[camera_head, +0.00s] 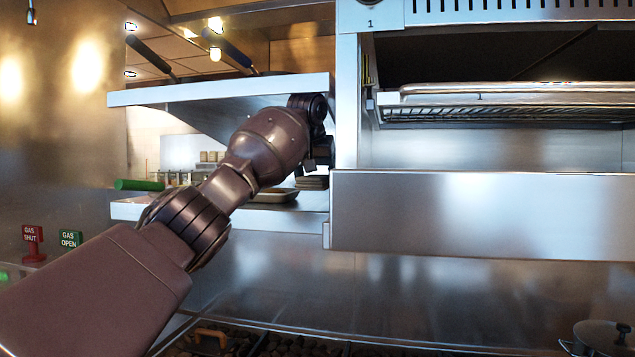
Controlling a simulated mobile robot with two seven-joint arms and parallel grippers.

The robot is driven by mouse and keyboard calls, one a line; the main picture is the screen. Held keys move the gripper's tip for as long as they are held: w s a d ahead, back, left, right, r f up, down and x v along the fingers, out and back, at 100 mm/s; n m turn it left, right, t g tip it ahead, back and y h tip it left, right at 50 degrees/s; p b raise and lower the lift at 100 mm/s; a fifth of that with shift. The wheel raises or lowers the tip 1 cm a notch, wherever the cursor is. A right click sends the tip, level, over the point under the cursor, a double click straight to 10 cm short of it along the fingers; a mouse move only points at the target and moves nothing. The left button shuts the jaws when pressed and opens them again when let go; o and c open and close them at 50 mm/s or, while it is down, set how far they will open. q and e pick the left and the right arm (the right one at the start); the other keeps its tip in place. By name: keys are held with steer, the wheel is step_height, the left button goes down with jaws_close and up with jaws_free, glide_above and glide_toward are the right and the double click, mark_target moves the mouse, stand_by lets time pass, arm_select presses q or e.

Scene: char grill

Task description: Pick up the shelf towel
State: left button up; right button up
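No towel can be made out; my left arm covers part of the shelf space. My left gripper (318,150) is at the right end of the opening between the upper shelf (200,93) and the lower shelf (285,222), close to the steel upright. My own wrist hides most of its fingers, so I cannot tell whether it is open or holds anything. A shallow tray (274,196) and a small dark stack (313,183) sit on the lower shelf below the gripper. My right gripper is out of view.
A steel broiler with a wire rack (500,113) stands right of the shelves. Dark-handled tools (230,50) lie on the upper shelf. A green handle (138,185) sticks out at the lower shelf's left. A lidded pot (600,338) is at the lower right, a grill bed below.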

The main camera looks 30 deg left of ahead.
mark_target(309, 178)
arm_select(q)
steer(key=shift+s+d+f+b, duration=0.1)
steer(key=shift+s+f+b, duration=0.15)
steer(key=shift+s, duration=0.2)
steer(key=s+b, duration=0.1)
steer(key=s, duration=0.1)
steer(key=s+d+b, duration=0.1)
steer(key=s, duration=0.2)
steer(key=shift+d+b, duration=0.15)
steer(key=shift+b, duration=0.15)
steer(key=s+d, duration=0.2)
steer(key=s, duration=0.7)
steer(key=shift+s+d+r, duration=0.2)
steer(key=shift+s+d, duration=0.05)
steer(key=shift+s, duration=0.05)
